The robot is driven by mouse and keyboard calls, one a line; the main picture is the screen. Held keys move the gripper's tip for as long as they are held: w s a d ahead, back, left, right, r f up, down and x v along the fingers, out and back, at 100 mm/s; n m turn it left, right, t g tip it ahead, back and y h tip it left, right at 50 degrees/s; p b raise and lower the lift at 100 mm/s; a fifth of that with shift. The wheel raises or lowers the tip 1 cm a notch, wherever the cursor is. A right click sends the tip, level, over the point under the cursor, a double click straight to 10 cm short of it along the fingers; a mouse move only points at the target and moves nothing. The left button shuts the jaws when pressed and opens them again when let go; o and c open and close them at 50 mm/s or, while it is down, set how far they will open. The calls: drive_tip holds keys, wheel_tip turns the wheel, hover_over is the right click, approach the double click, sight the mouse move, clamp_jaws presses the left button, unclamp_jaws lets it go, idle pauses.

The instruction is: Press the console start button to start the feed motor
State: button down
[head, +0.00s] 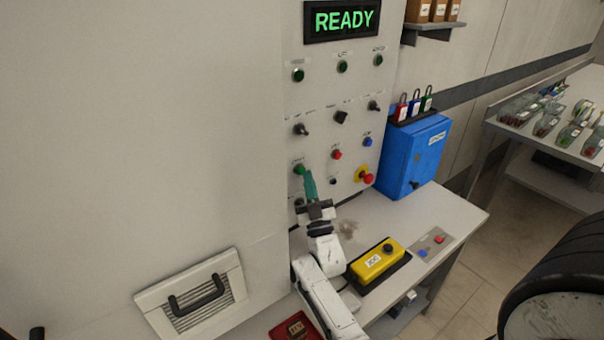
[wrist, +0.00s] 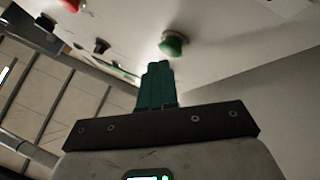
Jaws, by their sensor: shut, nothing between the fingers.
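A green button (head: 299,169) sits low on the left of the console panel (head: 320,100). It also shows in the wrist view (wrist: 174,45), just beyond my fingertips and slightly to the right. My gripper (head: 308,174) has teal fingers closed together with nothing between them. In the wrist view my gripper (wrist: 158,66) points toward the panel near the green button. I cannot tell whether the tips touch the button. The display (head: 342,20) at the top reads READY in green. The labels by the buttons are too small to read.
A red button (head: 337,154), a blue button (head: 367,142) and a red emergency stop (head: 366,177) are nearby on the panel. A blue box (head: 415,155) stands at the right. A yellow pendant (head: 376,260) lies on the bench (head: 440,208).

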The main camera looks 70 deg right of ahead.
drive_tip(key=shift+w+d+b, duration=0.25)
drive_tip(key=shift+w+b, duration=0.15)
drive_tip(key=shift+w, duration=0.05)
idle(0.8)
drive_tip(key=shift+s, duration=0.1)
idle(0.3)
drive_tip(key=shift+s+a, duration=0.45)
drive_tip(key=shift+s, duration=0.2)
drive_tip(key=shift+p, duration=0.3)
drive_tip(key=shift+s+a+p, duration=0.25)
drive_tip(key=shift+s+a, duration=0.2)
drive_tip(key=shift+s, duration=0.25)
drive_tip(key=shift+s+a+p, duration=0.2)
drive_tip(key=shift+s+a, duration=0.2)
drive_tip(key=shift+s, duration=0.3)
drive_tip(key=shift+s+a+p, duration=0.25)
drive_tip(key=shift+s+a, duration=0.2)
drive_tip(key=shift+s, duration=0.25)
